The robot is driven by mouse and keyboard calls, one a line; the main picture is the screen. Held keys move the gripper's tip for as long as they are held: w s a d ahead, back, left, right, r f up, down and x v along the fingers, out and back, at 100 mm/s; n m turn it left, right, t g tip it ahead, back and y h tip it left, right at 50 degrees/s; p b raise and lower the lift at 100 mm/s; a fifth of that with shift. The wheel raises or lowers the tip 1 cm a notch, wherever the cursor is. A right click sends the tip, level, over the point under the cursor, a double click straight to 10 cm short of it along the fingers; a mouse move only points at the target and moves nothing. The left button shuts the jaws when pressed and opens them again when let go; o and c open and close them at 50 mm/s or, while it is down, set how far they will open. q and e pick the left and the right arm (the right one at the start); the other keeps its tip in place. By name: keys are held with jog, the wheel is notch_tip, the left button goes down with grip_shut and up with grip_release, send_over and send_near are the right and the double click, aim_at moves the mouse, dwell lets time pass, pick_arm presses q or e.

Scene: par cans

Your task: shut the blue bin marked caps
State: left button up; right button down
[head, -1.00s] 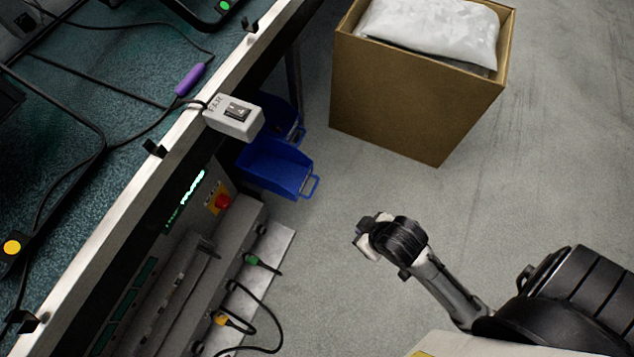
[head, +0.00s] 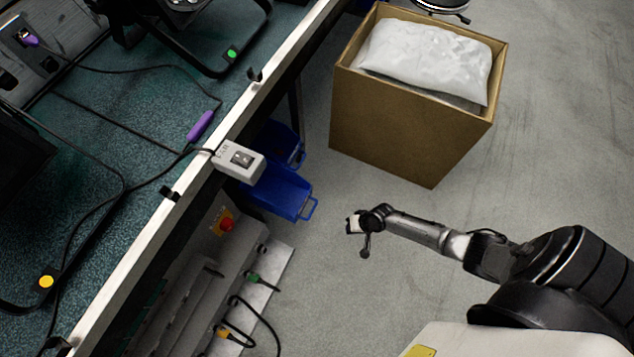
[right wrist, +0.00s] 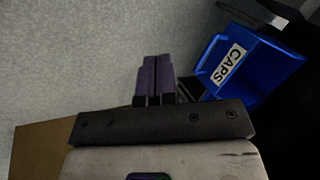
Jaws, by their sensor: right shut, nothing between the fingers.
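The blue bin marked CAPS (right wrist: 262,72) is at the upper right of the right wrist view, its white label facing me and its open inside showing. In the head view two blue bins sit under the table edge: a nearer one (head: 278,192) with a loop handle, sticking out over the floor, and one behind it (head: 282,142). No label is legible there, so I cannot tell which is CAPS. My right gripper (head: 352,224) is shut and empty, to the right of the nearer bin and apart from it. Its purple fingers (right wrist: 155,80) are together in the wrist view. My left gripper is out of view.
A cardboard box (head: 385,130) holding a white bag (head: 425,62) stands beyond my right arm. The table (head: 120,280) with cables and a grey switch box (head: 238,160) is at left. Below its edge are a red button (head: 226,224) and plugged cables. Floor around the gripper is clear.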

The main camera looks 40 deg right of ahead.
jog(key=w+a+f+m+t+b, duration=0.1)
jog(key=w+f+m+b, duration=0.2)
jog(key=w, duration=0.4)
jog(key=w+a+f+m+t+b, duration=0.2)
jog(key=w+f+m+b, duration=0.1)
jog(key=w+f+b, duration=0.1)
jog(key=w+b, duration=0.1)
jog(key=w, duration=0.1)
jog(key=shift+w+a+t+b, duration=0.2)
jog(key=shift+w+t+b, duration=0.1)
jog(key=shift+w, duration=0.1)
jog(key=shift+s, duration=0.1)
